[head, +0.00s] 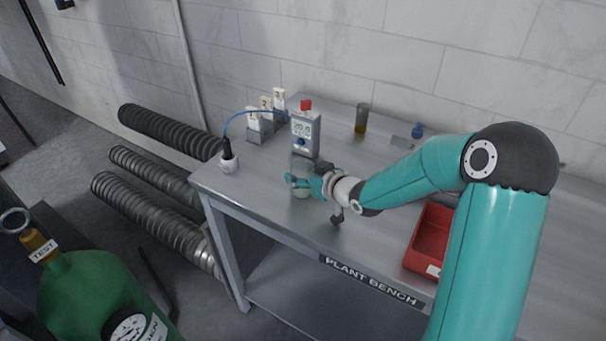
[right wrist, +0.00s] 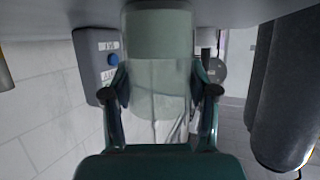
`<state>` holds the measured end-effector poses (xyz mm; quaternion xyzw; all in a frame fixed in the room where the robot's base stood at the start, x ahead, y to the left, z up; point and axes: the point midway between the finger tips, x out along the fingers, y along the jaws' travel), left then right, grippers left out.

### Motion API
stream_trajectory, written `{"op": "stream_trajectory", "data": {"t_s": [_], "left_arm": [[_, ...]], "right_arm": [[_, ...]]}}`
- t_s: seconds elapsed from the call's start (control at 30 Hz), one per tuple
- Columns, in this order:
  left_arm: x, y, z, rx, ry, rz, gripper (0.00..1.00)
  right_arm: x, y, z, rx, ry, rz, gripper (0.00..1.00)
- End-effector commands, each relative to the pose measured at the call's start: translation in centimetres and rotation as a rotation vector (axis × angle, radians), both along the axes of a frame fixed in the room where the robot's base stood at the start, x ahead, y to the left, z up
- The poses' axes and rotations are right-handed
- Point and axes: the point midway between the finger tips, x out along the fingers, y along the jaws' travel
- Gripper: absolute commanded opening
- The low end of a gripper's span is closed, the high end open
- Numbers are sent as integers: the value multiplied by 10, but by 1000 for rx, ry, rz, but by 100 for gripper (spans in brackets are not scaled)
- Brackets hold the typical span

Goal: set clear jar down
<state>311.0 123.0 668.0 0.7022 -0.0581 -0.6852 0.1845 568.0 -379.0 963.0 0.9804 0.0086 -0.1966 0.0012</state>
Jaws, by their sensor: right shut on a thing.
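The clear jar (right wrist: 158,75) is between the two fingers of my right gripper (right wrist: 160,100) in the right wrist view. In the head view the jar (head: 301,170) is at the front left part of the steel bench (head: 235,192), partly hidden by my right gripper (head: 303,183). The right gripper is shut on the jar. The jar's lower part looks pale. I cannot tell whether its base touches the bench top. My left gripper is not in the head view.
Labelled white units (head: 265,112) stand behind. A brown-filled glass (head: 361,120) is at the back. A red tray (head: 432,240) lies right.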

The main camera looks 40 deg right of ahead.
Motion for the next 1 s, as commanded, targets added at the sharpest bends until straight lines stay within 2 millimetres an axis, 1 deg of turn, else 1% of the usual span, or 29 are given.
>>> {"op": "stream_trajectory", "data": {"t_s": [0.23,0.37,0.4,0.47,0.5,0.53,0.8,0.93,1.0], "left_arm": [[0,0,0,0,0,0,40],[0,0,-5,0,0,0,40],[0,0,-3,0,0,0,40],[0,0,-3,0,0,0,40],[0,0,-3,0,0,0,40],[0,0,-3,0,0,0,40],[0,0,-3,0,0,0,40],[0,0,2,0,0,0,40],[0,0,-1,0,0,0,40]], "right_arm": [[0,0,0,-1,-3,0,12],[0,0,-4,-1,-3,0,12],[0,0,-2,-1,-2,0,65],[0,0,-2,0,-1,0,75],[0,0,-2,0,-1,0,82],[0,0,-2,0,-1,0,84],[0,0,-2,0,-1,0,84],[0,0,2,0,-1,0,84],[-5,-1,3,-2,-3,-1,84]]}}
